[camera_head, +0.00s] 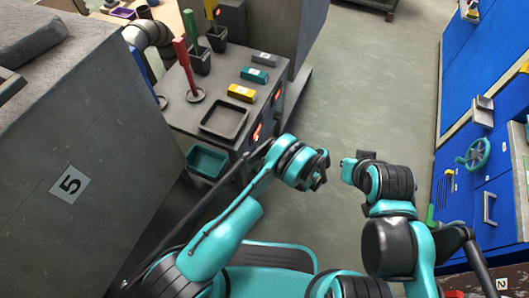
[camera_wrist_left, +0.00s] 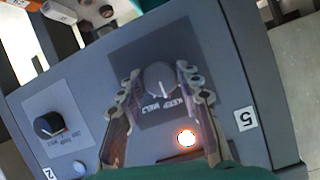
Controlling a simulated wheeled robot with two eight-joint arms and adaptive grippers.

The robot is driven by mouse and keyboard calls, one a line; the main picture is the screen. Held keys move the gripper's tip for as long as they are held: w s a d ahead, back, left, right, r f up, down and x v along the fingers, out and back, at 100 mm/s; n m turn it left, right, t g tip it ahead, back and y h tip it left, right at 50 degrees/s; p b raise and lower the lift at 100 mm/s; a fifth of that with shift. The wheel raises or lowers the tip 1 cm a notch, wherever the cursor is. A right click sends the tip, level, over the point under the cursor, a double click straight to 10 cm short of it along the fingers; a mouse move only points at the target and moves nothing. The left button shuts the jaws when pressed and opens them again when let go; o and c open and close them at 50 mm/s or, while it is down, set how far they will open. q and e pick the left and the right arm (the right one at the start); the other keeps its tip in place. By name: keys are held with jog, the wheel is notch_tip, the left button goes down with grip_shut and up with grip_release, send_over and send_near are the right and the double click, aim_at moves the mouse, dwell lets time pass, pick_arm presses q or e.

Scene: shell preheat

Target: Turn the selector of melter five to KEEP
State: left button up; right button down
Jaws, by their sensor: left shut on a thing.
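In the left wrist view, the selector (camera_wrist_left: 159,76) is a grey round knob on a dark plate lettered KEEP and MELT. My left gripper (camera_wrist_left: 162,86) is shut on this knob, one finger on each side. I cannot tell exactly which word the knob points at. My left gripper and the knob cannot be made out there. My right arm shows at the right, its gripper not visible.
A second black knob (camera_wrist_left: 48,124) sits left of the selector, and a lit orange lamp (camera_wrist_left: 187,138) below it. A dark cabinet (camera_head: 228,68) holds coloured blocks and a tray. Blue cabinets (camera_head: 460,90) line the right; the floor (camera_head: 370,70) between is clear.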

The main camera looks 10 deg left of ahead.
pick_arm(q)
jog(key=o, duration=1.2)
jog(key=shift+c, duration=0.2)
jog(key=v, duration=0.7)
jog(key=shift+d, duration=0.2)
jog(key=shift+s, duration=0.1)
